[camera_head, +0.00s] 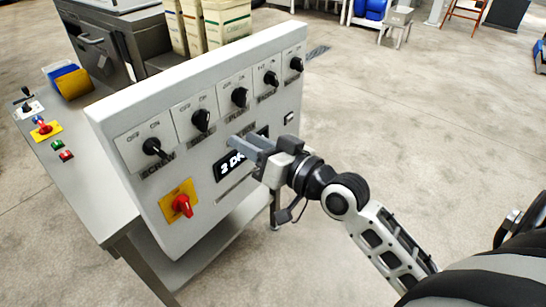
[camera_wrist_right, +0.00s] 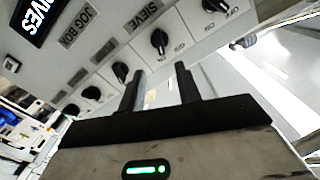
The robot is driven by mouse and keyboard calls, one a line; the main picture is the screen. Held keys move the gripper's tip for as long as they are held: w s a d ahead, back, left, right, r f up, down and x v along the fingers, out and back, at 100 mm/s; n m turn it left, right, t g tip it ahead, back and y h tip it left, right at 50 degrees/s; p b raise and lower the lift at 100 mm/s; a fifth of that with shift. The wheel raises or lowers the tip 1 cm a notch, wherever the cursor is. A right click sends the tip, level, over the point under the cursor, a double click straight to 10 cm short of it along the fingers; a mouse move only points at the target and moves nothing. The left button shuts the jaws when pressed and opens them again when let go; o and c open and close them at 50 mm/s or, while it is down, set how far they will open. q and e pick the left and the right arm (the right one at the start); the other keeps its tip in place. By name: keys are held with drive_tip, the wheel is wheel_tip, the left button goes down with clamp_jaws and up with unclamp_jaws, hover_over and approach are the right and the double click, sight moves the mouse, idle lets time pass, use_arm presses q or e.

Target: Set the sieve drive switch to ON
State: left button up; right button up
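A light grey panel (camera_head: 190,75) carries a row of several black rotary knobs with OFF and ON marks above them. In the right wrist view, which is upside down, a SIEVE label (camera_wrist_right: 141,13) lies next to a black knob (camera_wrist_right: 159,40). This seems to be the second knob from the left (camera_head: 201,120) in the head view; its small label and exact setting are hard to read. My right gripper (camera_head: 245,150) is in front of the panel, below the knob row. It is open, with nothing seen between its fingers (camera_wrist_right: 160,88). My left gripper is out of view.
A display reading DRIVES (camera_head: 228,165) sits below the knobs. A red switch on a yellow plate (camera_head: 181,205) is at the panel's lower left. A side console (camera_head: 75,150) has small buttons. Boxes (camera_head: 225,20) stand behind.

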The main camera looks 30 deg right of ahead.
drive_tip(key=b+v, duration=0.1)
drive_tip(key=v, duration=0.4)
drive_tip(key=shift+s+d, duration=0.1)
drive_tip(key=shift+s, duration=0.25)
idle(0.4)
